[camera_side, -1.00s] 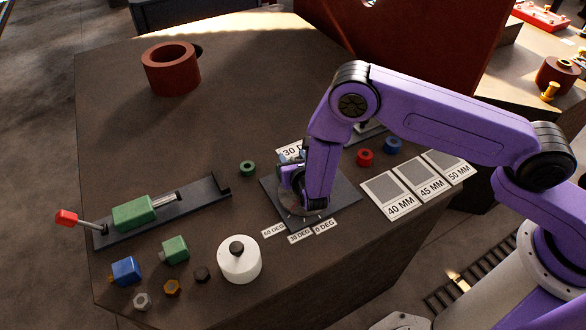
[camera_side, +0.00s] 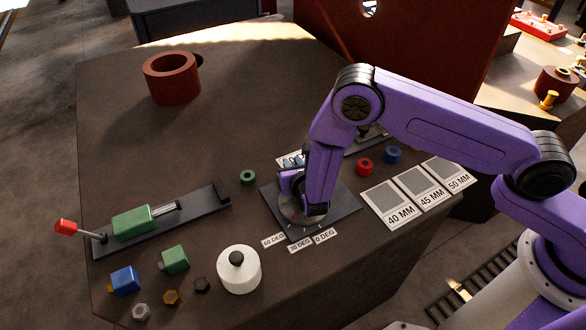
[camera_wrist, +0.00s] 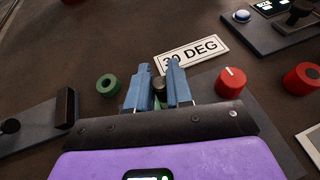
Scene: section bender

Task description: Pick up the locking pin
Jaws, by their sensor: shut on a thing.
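My gripper (camera_wrist: 158,80) shows in the wrist view with its two blue fingers shut on a small dark cylinder (camera_wrist: 159,88), which seems to be the locking pin. Only its rounded top shows between the fingers; its lower end is hidden. In the side view my gripper (camera_side: 294,166) is mostly hidden by my own purple wrist. It is over the dark square plate (camera_side: 340,203), which carries a round dial marked in degrees. I cannot tell whether the pin is clear of the plate.
A green ring (camera_side: 248,177) lies left of the plate. A red ring (camera_side: 365,167) and a blue ring (camera_side: 392,154) lie to the right, behind flat size cards (camera_side: 400,204). A slide with a green block (camera_side: 132,223) and a white pot (camera_side: 238,270) stand nearer the left front.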

